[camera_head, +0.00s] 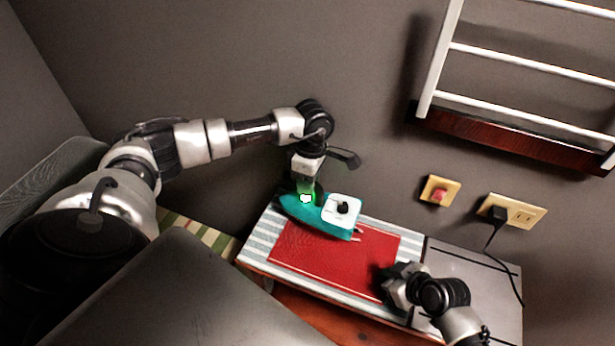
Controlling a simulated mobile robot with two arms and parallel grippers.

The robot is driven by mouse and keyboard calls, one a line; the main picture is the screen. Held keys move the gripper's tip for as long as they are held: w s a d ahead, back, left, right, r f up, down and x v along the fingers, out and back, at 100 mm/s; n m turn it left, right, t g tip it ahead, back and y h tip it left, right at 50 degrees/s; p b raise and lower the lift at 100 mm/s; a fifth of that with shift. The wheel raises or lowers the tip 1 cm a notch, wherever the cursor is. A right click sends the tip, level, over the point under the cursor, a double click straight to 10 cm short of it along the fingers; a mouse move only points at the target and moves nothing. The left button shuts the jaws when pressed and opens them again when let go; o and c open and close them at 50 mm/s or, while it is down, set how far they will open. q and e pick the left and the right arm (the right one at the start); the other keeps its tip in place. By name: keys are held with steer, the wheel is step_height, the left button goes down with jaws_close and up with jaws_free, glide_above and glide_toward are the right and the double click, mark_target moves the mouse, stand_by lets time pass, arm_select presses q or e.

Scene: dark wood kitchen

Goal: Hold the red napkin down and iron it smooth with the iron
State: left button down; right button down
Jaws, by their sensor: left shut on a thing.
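The red napkin (325,262) lies flat on a striped ironing surface (256,246). The teal and white iron (321,216) rests at the napkin's back edge, its pointed end to the left. My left gripper (306,194) reaches down from above and is shut on the iron; its fingers are partly lost in a green glow. My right gripper (388,284) is low at the napkin's front right corner and seems to touch it. Its fingertips are dark and partly hidden, so I cannot tell whether it is open or shut.
A grey panel (485,280) adjoins the ironing surface on the right. A black cord hangs from the wall outlet (513,211) beside a red wall switch (439,192). A white rack (525,70) is on the wall above. The wall stands close behind the ironing surface.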

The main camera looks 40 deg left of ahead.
mark_target(316, 198)
stand_by(0.3)
arm_select(q)
steer(key=shift+f, duration=1.85)
steer(key=shift+f, duration=0.55)
steer(key=shift+w+d, duration=0.2)
steer(key=shift+d, duration=0.6)
steer(key=shift+w+d, duration=0.2)
steer(key=shift+d, duration=0.65)
steer(key=shift+w+d, duration=0.2)
steer(key=shift+d, duration=0.6)
steer(key=shift+s+a+f, duration=0.1)
steer(key=shift+s+a, duration=0.1)
steer(key=shift+a, duration=0.5)
steer(key=shift+s+a, duration=0.15)
steer(key=shift+a, duration=0.55)
